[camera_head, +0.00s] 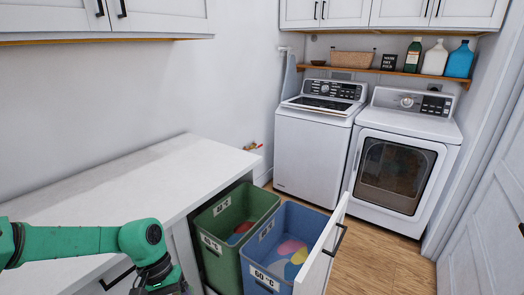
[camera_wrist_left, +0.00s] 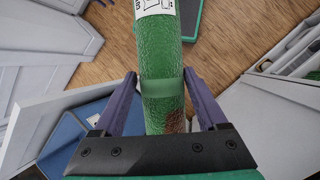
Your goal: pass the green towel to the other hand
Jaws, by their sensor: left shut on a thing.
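In the head view my left arm comes in at the bottom left, over the front of the counter. Its gripper is cut off by the lower edge and the towel does not show there. My right gripper is in neither view.
A white counter (camera_head: 110,175) runs along the left wall. A green bin (camera_head: 215,260) and a blue bin (camera_head: 255,268) with laundry stand in a pulled-out drawer (camera_head: 320,255). A washer (camera_head: 310,150) and a dryer (camera_head: 395,170) stand behind. The wood floor (camera_head: 400,265) is clear at right.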

